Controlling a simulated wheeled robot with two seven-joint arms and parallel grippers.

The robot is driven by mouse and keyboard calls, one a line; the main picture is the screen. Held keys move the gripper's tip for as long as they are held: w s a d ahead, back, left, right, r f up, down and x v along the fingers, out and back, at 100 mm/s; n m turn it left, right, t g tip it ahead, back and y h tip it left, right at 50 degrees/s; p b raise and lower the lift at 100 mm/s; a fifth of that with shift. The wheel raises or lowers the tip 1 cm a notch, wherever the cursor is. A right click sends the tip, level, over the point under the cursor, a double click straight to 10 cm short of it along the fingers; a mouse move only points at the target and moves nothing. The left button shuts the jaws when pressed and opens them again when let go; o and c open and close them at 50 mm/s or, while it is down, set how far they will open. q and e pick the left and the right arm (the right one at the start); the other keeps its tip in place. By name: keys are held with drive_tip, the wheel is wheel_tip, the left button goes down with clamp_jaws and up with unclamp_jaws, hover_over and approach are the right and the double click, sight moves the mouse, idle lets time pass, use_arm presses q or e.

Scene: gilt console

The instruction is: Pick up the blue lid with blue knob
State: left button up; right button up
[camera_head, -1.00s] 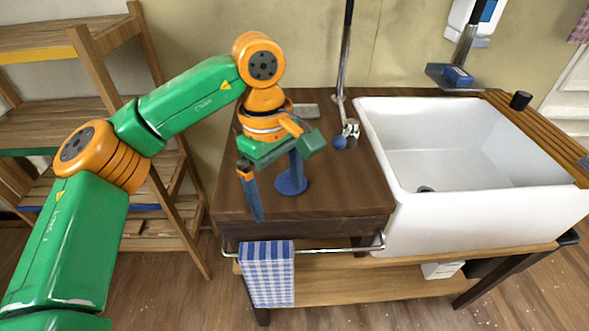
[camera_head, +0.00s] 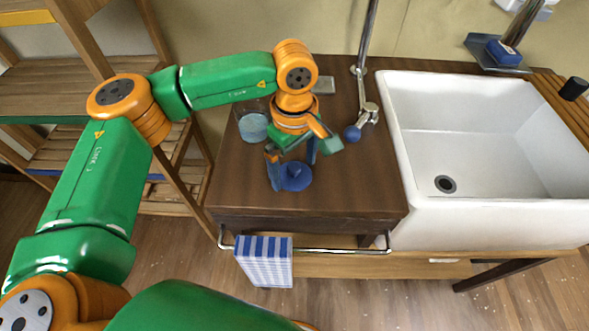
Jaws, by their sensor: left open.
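The blue lid (camera_head: 297,181) lies on the dark wooden counter, left of the sink; its knob shows as a rounder blue bump on top. My left gripper (camera_head: 293,170) is above it, pointing down, with its two blue fingers apart. One finger is at the lid's left side in the picture and the other behind it toward the upper right. I cannot tell whether the fingers touch the lid. Nothing is held between them. Part of the lid is hidden by the near finger. My right gripper is not in view.
A clear glass vessel (camera_head: 252,124) with a bluish inside stands left of my gripper. A tap with a blue ball (camera_head: 353,133) stands to the right, beside the white sink (camera_head: 430,215). A checked towel (camera_head: 265,262) hangs on the front rail. The counter's front is clear.

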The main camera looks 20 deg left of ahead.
use_arm(q)
drive_tip(key=shift+s+r, duration=0.1)
drive_tip(key=shift+s, duration=0.05)
drive_tip(key=c, duration=0.9)
drive_tip(key=shift+c, duration=0.9)
